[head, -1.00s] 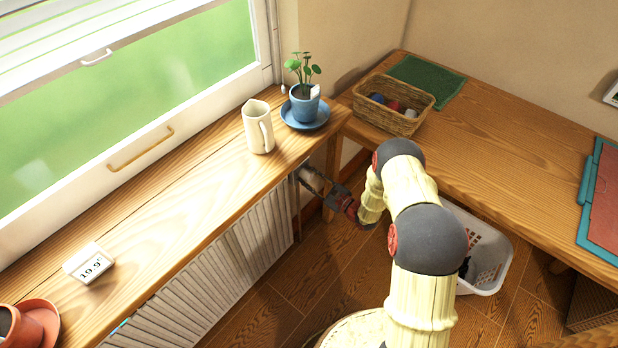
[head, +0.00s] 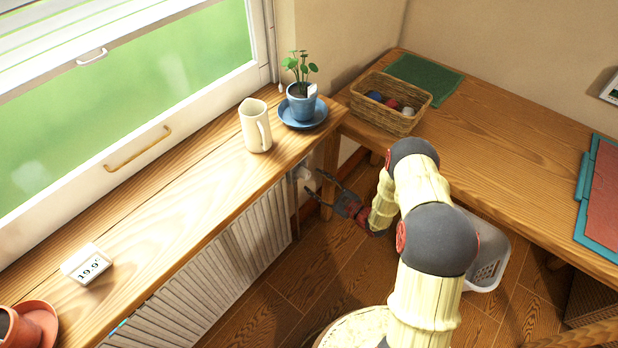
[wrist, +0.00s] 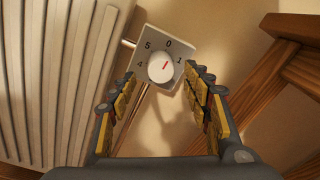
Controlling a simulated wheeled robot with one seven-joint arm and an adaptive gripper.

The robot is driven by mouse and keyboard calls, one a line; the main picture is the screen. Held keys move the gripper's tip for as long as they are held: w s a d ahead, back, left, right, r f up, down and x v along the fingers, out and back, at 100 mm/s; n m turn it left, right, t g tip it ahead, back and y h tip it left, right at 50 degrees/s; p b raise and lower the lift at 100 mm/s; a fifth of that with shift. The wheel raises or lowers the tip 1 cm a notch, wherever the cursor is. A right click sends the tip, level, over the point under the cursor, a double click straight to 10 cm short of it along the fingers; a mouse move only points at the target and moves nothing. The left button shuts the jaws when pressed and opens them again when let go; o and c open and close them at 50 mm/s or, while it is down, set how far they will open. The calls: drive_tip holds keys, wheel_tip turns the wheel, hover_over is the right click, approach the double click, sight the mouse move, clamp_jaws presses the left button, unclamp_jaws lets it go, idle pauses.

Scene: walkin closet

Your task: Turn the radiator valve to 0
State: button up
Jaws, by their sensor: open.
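The radiator valve shows in the wrist view as a round white knob (wrist: 160,68) on a square pale dial plate (wrist: 149,49). The numbers 4, 5, 0 and 1 are visible; the lower part of the dial is unmarked in what I see. The knob's red mark points up and right, between 0 and 1. My gripper (wrist: 161,76) is open and empty, with its fingers to either side of the knob in the picture. In the head view my gripper (head: 314,184) is apart from the small white valve (head: 302,172), under the sill's end.
The ribbed radiator (head: 220,264) stands left of the valve, under the wooden sill (head: 185,215). The sill holds a cream jug (head: 254,127) and a plant pot (head: 301,103). A desk leg (head: 329,180) and a white basket (head: 488,262) stand near my arm.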

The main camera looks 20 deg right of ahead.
sight(308, 176)
drive_tip(key=v, duration=0.7)
drive_tip(key=w+a+m+p, duration=0.1)
drive_tip(key=w+a, duration=0.1)
drive_tip(key=w, duration=0.1)
drive_tip(key=w+a+m+p, duration=0.2)
drive_tip(key=w, duration=0.1)
drive_tip(key=w+a+m+p, duration=0.1)
drive_tip(key=w+a, duration=0.1)
drive_tip(key=w, duration=0.2)
drive_tip(key=shift+a+p, duration=0.3)
drive_tip(key=shift+p, duration=0.05)
idle(0.4)
drive_tip(key=shift+r, duration=0.1)
drive_tip(key=shift+c, duration=0.7)
drive_tip(key=c, duration=1)
